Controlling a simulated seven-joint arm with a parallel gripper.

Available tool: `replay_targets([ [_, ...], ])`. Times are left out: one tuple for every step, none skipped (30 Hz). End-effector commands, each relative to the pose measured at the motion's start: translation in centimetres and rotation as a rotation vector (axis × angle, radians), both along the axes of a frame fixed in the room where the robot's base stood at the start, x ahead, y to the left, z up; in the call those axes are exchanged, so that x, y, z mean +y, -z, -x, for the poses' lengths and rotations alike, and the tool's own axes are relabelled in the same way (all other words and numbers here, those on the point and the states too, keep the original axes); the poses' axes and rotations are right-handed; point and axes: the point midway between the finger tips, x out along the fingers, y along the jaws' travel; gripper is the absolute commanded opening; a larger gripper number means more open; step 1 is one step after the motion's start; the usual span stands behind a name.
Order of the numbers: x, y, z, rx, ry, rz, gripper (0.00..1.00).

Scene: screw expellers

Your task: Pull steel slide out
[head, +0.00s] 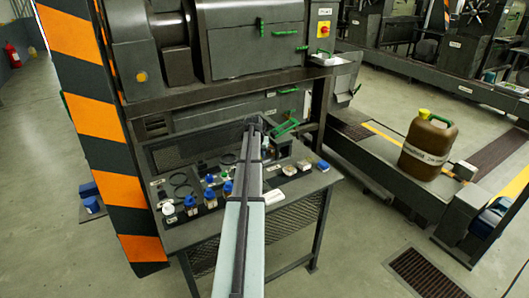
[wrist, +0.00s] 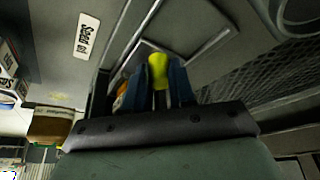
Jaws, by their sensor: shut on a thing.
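In the wrist view my gripper (wrist: 159,82) has its two blue fingers closed on a yellow-green grip (wrist: 158,65). A grey metal panel with a raised rim (wrist: 200,48) lies just beyond the fingertips. I cannot tell whether this panel is the steel slide. In the head view my arm reaches from the bottom up to the press, above the small bench. It hides my fingertips and what they hold there. A green wire-like handle (head: 285,128) shows just right of the arm's far end.
The bench (head: 296,187) below carries several small bottles and jars, including a blue-capped one (head: 190,203). The orange-striped post (head: 95,118) stands left. A brown jug (head: 427,140) stands on a ledge at right. A label plate (wrist: 87,36) is left of the fingers.

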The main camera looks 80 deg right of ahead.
Motion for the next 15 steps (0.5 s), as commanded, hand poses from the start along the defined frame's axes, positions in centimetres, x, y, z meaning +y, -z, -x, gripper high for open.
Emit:
replay_targets([
  [1.3, 0.0, -1.1, -0.002, -0.004, -0.001, 0.00],
  [1.8, 0.0, -1.5, -0.002, -0.004, -0.001, 0.00],
  [2.4, 0.0, -2.1, -0.002, -0.004, -0.001, 0.00],
  [2.8, 0.0, -2.6, -0.001, -0.004, -0.001, 0.00],
  [3.1, 0.0, -2.9, -0.001, -0.004, -0.001, 0.00],
  [3.5, 0.0, -3.3, -0.001, -0.003, -0.001, 0.00],
  [3.8, 0.0, -3.6, 0.000, -0.002, -0.001, 0.00],
  [4.0, 0.0, -3.8, 0.000, -0.002, -0.001, 0.00],
  [4.1, 0.0, -4.0, 0.000, -0.002, -0.001, 0.00],
  [4.2, 0.0, -4.1, -0.001, -0.001, -0.001, 0.00],
  [4.3, 0.0, -4.2, -0.001, -0.001, -0.001, 0.00],
  [4.4, 0.0, -4.3, -0.002, -0.001, -0.001, 0.00],
  [4.4, 0.0, -4.3, -0.002, -0.001, -0.001, 0.00],
  [4.4, 0.0, -4.3, -0.002, -0.001, -0.002, 0.00],
  [4.4, 0.0, -4.4, -0.003, -0.001, -0.002, 0.00],
])
